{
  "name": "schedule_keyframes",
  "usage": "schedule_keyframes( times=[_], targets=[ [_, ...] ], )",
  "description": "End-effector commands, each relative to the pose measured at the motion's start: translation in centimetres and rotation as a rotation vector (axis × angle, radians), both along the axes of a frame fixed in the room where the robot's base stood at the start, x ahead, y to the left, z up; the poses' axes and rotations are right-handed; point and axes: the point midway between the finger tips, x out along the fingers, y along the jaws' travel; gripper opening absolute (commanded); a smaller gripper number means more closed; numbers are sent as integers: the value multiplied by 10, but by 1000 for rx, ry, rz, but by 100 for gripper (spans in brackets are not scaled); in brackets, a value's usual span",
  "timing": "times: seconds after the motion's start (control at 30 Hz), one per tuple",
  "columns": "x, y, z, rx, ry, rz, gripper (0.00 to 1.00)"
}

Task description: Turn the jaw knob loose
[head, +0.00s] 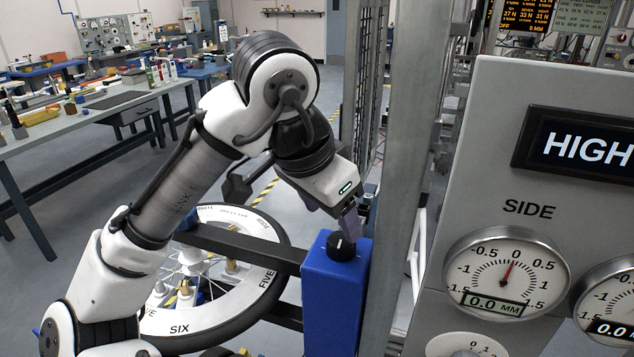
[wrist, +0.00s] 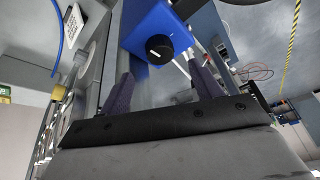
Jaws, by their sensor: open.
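The jaw knob (head: 341,247) is a black round knob with a white mark, on top of a blue block (head: 335,290). In the wrist view the knob (wrist: 158,49) shows on the blue block (wrist: 150,22), ahead of and between the two fingers. My gripper (head: 350,222) is just above the knob in the head view, with one purple-grey finger clearly seen. In the wrist view my gripper (wrist: 163,88) is open, with nothing between its fingers. The knob appears apart from both fingers.
A spoked wheel (head: 272,288) with lettering lies left of the blue block, below my arm. A grey post (head: 398,180) stands close on the right. A gauge panel (head: 590,110) fills the right side. Workbenches (head: 60,140) stand at the back left.

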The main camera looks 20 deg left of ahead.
Motion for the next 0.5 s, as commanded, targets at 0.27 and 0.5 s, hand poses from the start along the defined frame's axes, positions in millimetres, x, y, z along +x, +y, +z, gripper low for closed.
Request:
schedule_keyframes(
  times=[0.27, 0.5],
  targets=[
    [-18, 8, 47, 2, -1, 3, 64],
    [-25, 10, 64, 1, 0, 0, 64]
  ],
)
